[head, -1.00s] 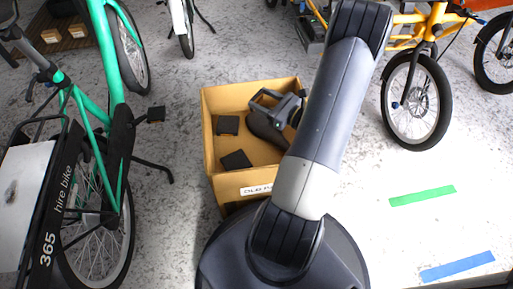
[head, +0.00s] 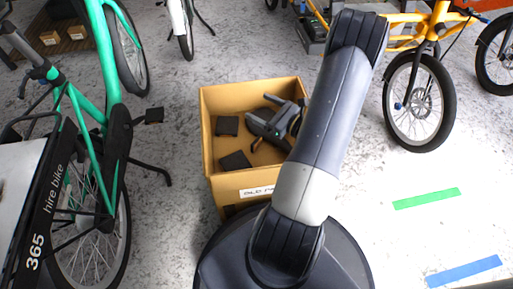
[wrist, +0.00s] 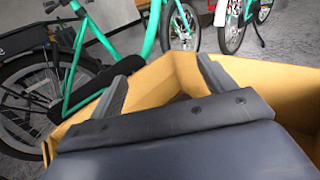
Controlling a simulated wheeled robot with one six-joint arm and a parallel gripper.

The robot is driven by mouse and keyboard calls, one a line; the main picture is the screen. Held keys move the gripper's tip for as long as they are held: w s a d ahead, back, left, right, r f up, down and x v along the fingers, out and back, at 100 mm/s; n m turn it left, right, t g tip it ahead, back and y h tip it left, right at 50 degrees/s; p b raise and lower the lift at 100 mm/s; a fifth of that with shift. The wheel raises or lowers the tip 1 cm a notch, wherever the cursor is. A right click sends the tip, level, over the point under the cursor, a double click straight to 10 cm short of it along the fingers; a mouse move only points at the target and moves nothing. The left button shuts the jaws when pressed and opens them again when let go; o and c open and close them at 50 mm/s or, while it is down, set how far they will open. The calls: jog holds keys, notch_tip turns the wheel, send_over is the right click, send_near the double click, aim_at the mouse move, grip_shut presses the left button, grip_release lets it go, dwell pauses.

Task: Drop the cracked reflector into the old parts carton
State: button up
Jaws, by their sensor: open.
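The old parts carton (head: 207,150) is an open tan box on the floor, its front label partly covered by my arm. Two dark flat pieces, one at the back left (head: 227,125) and one at the front (head: 236,160), lie in it. My gripper (head: 258,108) is over the carton's opening, its jaws apart with nothing seen between them. In the wrist view, my gripper (wrist: 165,62) shows two spread fingers against the carton's tan walls (wrist: 270,80). I cannot pick out the cracked reflector for certain; my gripper and arm hide part of the carton's inside.
A green hire bike (head: 112,160) stands close on the left. A yellow cargo bike (head: 437,25) is at the back right. Green tape (head: 427,198) and blue tape (head: 463,271) mark the floor on the right, which is otherwise clear.

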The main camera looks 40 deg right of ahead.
jog(key=p+v, duration=0.2)
jog(key=v, duration=0.8)
jog(key=shift+s, duration=0.35)
jog(key=shift+w+d, duration=0.1)
jog(key=shift+d, duration=0.05)
jog(key=w+a+r, duration=0.1)
jog(key=w, duration=0.4)
jog(key=w+a+r, duration=0.2)
jog(key=w, duration=0.3)
jog(key=shift+a+r+p, duration=0.25)
jog(key=shift+r+p, duration=0.05)
jog(key=shift+p, duration=0.05)
